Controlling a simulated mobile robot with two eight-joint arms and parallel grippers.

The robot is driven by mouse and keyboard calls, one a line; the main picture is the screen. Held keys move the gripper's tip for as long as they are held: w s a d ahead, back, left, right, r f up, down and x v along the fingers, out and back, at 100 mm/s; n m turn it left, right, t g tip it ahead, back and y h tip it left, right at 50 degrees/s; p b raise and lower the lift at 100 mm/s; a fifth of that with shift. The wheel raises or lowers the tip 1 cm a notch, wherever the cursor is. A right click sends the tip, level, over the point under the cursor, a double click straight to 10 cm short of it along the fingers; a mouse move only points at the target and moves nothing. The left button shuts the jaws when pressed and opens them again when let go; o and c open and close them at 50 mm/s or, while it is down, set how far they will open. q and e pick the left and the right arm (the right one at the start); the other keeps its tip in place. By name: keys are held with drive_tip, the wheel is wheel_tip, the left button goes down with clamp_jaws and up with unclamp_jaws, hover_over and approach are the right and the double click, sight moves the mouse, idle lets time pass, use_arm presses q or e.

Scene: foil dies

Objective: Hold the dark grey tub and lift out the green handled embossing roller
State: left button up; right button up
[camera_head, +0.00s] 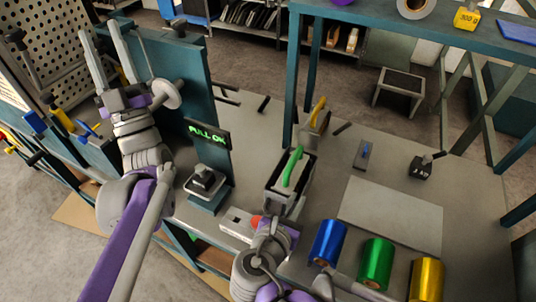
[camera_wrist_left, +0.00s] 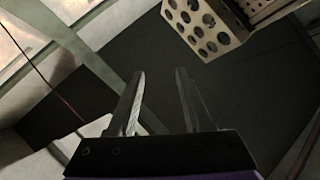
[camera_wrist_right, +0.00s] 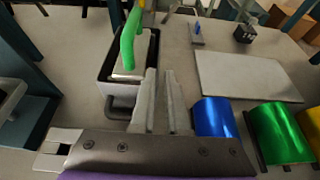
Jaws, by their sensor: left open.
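The dark grey tub (camera_head: 270,190) stands on the table in the middle of the head view; it also shows in the right wrist view (camera_wrist_right: 104,75), with a loop handle on its near side. The embossing roller with the green handle (camera_head: 292,167) sits in it, handle up (camera_wrist_right: 127,45). My right gripper (camera_wrist_right: 160,72) is at the tub's near right side, its fingers a narrow gap apart. Whether they hold the tub's wall or handle is hidden. My left gripper (camera_head: 104,32) is open and empty, raised at the far left, well away from the tub (camera_wrist_left: 161,72).
A yellow-handled tool (camera_head: 318,112) stands behind the tub. Blue (camera_head: 328,242), green (camera_head: 375,262) and gold (camera_head: 426,278) foil rolls lie at the front right. A pale flat board (camera_head: 390,212) lies behind them. A "PULL OK" sign (camera_head: 208,134) stands left of the tub.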

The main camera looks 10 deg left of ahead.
sight(308, 181)
use_arm(q)
drive_tip(key=w+d+f+n+g+y, duration=0.5)
drive_tip(key=w+n+g, duration=0.4)
drive_tip(key=n+g, duration=0.35)
drive_tip(key=w+d+f+m+g+h, duration=0.2)
drive_tip(key=w+d+f+g+h, duration=0.15)
drive_tip(key=d+f, duration=0.7)
use_arm(e)
drive_tip(key=shift+w, duration=0.15)
drive_tip(key=x, duration=1)
drive_tip(key=shift+w+d+f, duration=0.1)
drive_tip(key=shift+w+f, duration=0.15)
use_arm(q)
drive_tip(key=s+d+f+m+g+h, duration=0.1)
drive_tip(key=s+d+f+m+h, duration=0.1)
drive_tip(key=d, duration=0.7)
drive_tip(key=s+d+f+m+g+h, duration=0.2)
drive_tip(key=s+d+f+h, duration=0.1)
drive_tip(key=d+f, duration=0.4)
drive_tip(key=s+d+f+m+g+h, duration=0.1)
drive_tip(key=s+d+f+m+h, duration=0.1)
drive_tip(key=d, duration=0.9)
wheel_tip(308, 181, down, 2)
drive_tip(key=s+h, duration=0.1)
drive_tip(key=s, duration=0.1)
drive_tip(key=shift+s+f+g, duration=0.2)
drive_tip(key=shift+s+g, duration=0.1)
